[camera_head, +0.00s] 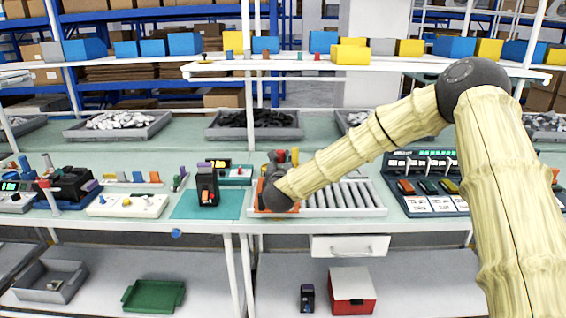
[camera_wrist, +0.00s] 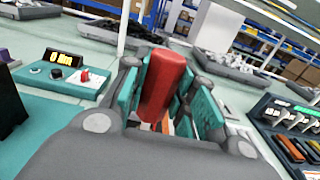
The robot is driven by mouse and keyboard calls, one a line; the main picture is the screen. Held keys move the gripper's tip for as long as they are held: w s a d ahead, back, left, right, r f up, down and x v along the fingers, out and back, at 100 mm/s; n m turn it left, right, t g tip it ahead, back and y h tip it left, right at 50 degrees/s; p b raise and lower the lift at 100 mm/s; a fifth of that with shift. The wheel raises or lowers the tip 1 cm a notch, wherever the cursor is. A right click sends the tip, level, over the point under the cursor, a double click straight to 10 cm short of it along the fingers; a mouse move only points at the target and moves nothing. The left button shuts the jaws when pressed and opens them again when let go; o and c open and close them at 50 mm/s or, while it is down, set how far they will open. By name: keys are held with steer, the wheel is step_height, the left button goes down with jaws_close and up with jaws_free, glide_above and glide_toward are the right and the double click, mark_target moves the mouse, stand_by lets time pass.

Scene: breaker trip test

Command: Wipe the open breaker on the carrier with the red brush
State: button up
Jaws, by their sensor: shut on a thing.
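In the wrist view, my gripper (camera_wrist: 166,98) is shut on the red brush (camera_wrist: 165,82); its thick red handle stands between the teal-padded fingers. In the head view, my gripper (camera_head: 277,168) is over the left end of the roller conveyor, mostly hidden behind my dark wrist joint. A bit of red shows there by the fingers. The orange carrier (camera_head: 262,210) lies below and around my wrist at the conveyor's left end. The open breaker on it is hidden by my wrist, and whether the brush touches it cannot be told.
The roller conveyor (camera_head: 345,198) runs right from the carrier. A dark device (camera_head: 207,188) stands on a teal mat (camera_head: 183,211) to the left. A teal box with a yellow display (camera_wrist: 66,72) is close by on the left. A breaker panel (camera_head: 425,186) stands on the right.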

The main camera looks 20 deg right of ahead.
steer(key=a+b, duration=0.1)
steer(key=a, duration=0.1)
steer(key=w+a, duration=0.1)
steer(key=a, duration=0.1)
steer(key=shift+w+f+b, duration=0.1)
steer(key=shift+b, duration=0.3)
step_height(320, 180, up, 8)
steer(key=shift+a+r, duration=0.25)
steer(key=shift+a, duration=0.1)
